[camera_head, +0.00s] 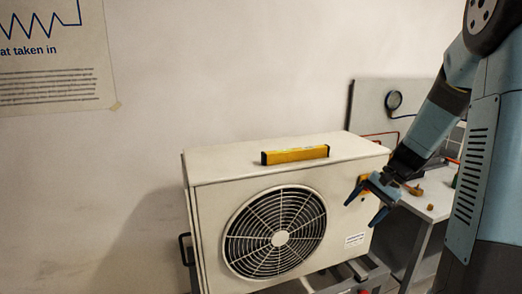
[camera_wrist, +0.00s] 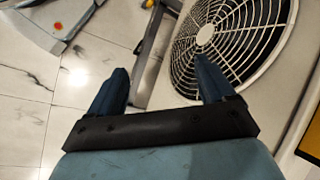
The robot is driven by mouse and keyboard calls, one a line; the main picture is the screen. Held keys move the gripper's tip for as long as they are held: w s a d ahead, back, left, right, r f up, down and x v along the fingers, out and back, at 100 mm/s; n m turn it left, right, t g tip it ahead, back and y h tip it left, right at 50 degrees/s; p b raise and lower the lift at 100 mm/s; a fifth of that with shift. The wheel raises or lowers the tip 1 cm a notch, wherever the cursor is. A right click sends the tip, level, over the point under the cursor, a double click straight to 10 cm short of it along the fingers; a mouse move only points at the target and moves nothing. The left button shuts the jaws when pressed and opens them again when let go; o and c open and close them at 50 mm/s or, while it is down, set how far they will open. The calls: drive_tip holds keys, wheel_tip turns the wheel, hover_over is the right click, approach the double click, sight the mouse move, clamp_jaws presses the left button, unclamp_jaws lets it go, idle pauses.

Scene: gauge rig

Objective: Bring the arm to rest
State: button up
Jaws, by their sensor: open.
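My gripper (camera_head: 366,203) is at the right end of the white fan unit (camera_head: 210,225) in the head view, with its two blue fingers apart and nothing between them. It also shows in the wrist view (camera_wrist: 160,80), where the fingers are spread over the tiled floor and the unit's edge. The right finger overlaps the round fan grille (camera_wrist: 215,40) in that picture. My arm comes down from the upper right, bent at the elbow. Whether a finger touches the unit is unclear.
A yellow spirit level (camera_head: 295,155) lies on top of the unit. A white bench (camera_head: 432,200) with small items stands behind my arm at the right. A board with a dark round gauge (camera_head: 393,101) stands behind it. The wall at left is open, with a poster (camera_head: 55,55).

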drive_tip(key=s+a+r+n+t+h, duration=0.2)
drive_tip(key=s+a+r+n+h, duration=0.1)
drive_tip(key=s+r, duration=0.5)
drive_tip(key=s+a+r+n+t+h, duration=0.2)
drive_tip(key=s+r, duration=0.5)
drive_tip(key=s, duration=0.5)
drive_tip(key=shift+s+a+r+n+t+h, duration=0.4)
drive_tip(key=shift+n+t+h, duration=0.3)
drive_tip(key=shift+n+h, duration=0.1)
drive_tip(key=shift+c, duration=0.4)
